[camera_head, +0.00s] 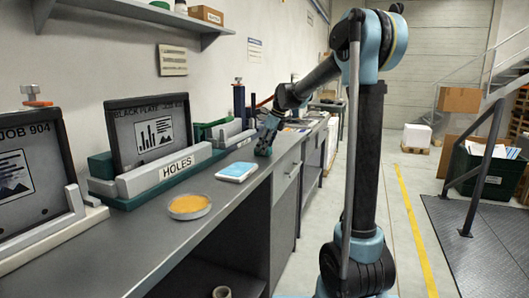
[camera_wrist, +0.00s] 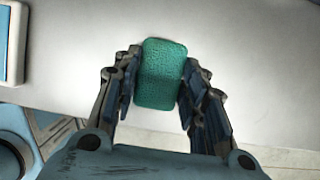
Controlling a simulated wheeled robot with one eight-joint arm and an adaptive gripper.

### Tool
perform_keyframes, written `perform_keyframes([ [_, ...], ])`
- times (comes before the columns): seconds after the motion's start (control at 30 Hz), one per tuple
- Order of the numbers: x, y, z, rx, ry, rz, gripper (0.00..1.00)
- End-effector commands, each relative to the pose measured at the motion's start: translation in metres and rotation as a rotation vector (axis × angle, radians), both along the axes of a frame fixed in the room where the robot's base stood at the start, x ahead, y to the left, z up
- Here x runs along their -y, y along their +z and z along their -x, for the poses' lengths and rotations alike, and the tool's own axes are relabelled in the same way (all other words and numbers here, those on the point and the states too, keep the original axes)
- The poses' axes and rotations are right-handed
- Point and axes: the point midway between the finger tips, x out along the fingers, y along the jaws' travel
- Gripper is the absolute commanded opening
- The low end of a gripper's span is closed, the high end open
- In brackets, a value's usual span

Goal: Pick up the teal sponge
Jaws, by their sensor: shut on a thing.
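The teal sponge (camera_wrist: 161,74) is upright in the wrist view, between the two fingers of my gripper (camera_wrist: 160,85). Both fingers press against its left and right sides, so my gripper is shut on it. In the head view my gripper (camera_head: 266,140) is low at the counter, past the blue-and-white device. A small green part of the sponge (camera_head: 263,151) shows under the fingers there. I cannot tell whether the sponge touches the counter.
The grey counter (camera_head: 120,259) runs along the left wall. On it are a blue-and-white device (camera_head: 237,172), a round dish with orange contents (camera_head: 189,206) and a rack labelled HOLES (camera_head: 167,176). The counter's front edge is close to my gripper.

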Motion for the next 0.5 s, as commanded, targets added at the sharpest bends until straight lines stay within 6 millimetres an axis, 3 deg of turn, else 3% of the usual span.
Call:
perform_keyframes([
  [0.17,0.0,0.013,0.0,0.0,0.0,0.0,0.23],
  [0.5,0.0,0.071,0.0,0.0,0.0,0.0,0.23],
])
